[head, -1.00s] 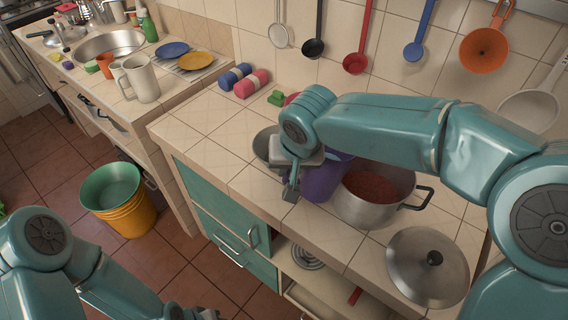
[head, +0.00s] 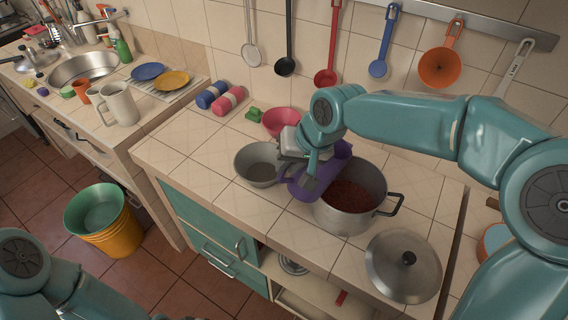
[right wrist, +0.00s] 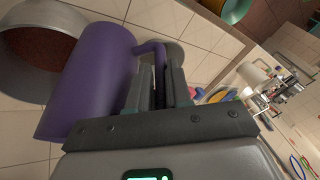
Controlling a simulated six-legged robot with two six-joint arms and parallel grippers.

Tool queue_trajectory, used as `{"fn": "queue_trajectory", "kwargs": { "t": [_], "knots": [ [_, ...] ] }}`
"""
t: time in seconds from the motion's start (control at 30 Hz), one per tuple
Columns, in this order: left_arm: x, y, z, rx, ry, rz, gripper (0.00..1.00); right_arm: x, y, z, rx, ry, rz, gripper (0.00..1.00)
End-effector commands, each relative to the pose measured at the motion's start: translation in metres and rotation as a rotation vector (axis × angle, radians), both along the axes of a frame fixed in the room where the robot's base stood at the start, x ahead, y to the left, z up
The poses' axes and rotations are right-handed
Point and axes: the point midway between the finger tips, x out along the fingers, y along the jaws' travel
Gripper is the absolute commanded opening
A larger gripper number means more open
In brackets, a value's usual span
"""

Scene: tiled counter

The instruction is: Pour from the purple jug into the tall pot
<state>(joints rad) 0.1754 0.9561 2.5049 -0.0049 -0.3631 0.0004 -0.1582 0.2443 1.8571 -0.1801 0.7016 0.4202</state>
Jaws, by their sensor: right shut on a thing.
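The purple jug (head: 325,176) is at the left rim of the steel pot (head: 341,220) in the head view and looks tilted. My right gripper (head: 309,181) is shut on the jug's handle; the handle also shows between the fingers in the right wrist view (right wrist: 157,62). The jug's body (right wrist: 88,80) lies beside the pot (right wrist: 38,62) there. The pot stands on the counter with red-brown contents visible. The jug's mouth and any stream are not clear. My left arm shows at the lower left, but its gripper is out of view.
A grey bowl (head: 262,179) stands just left of the jug, with a pink bowl (head: 279,124) behind. A pot lid (head: 402,276) lies at the front right. Utensils hang on the back wall.

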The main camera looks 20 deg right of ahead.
Motion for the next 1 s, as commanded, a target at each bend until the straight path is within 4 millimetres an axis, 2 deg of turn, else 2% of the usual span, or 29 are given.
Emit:
{"fn": "queue_trajectory", "kwargs": {
  "t": [0.03, 0.53, 0.9, 1.0],
  "knots": [
    [-0.001, 0.0, -0.013, 0.0, 0.002, 0.0, 0.43, 0.0, -0.002, -0.009, 0.026, 0.0, -0.004, 0.0],
    [0.0, 0.0, -0.055, 0.0, 0.001, 0.001, 0.43, 0.001, -0.007, -0.019, 0.23, 0.005, -0.002, 0.0],
    [0.0, 0.0, -0.086, 0.0, 0.001, 0.001, 0.43, 0.002, -0.02, -0.011, 0.453, 0.017, -0.003, 0.0],
    [0.0, 0.0, -0.081, 0.0, 0.001, 0.001, 0.43, 0.001, -0.018, -0.006, 0.451, 0.018, 0.001, 0.0]
  ]
}}
